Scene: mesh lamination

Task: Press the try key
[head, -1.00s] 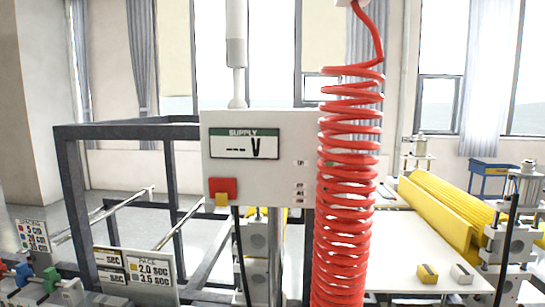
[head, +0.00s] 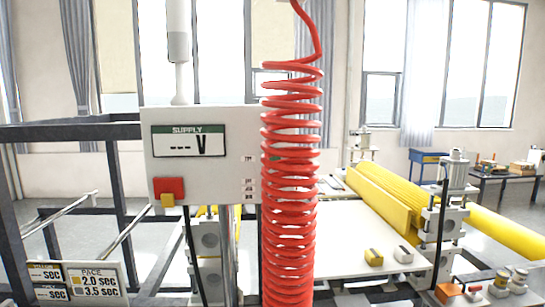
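No key with a readable "try" label shows. A pale supply box (head: 222,135) stands in the middle of the head view, with a display (head: 188,141) reading "SUPPLY --- V". A red block (head: 169,186) with a small yellow piece (head: 167,200) sits at its lower left. Small labels on its right side are too small to read, and a red coil partly covers that side. A yellow block (head: 373,257) and a white block (head: 404,253) sit on the white table at right. An orange block (head: 447,292) is at the lower right edge. My gripper is not in view.
The red coiled hose (head: 290,190) hangs in front of the box. Yellow rollers (head: 385,200) lie beyond the white table (head: 345,225). A dark frame (head: 65,132) and a pace sign (head: 99,283) stand at left. A blue cart (head: 428,160) and a bench (head: 500,178) are at back right.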

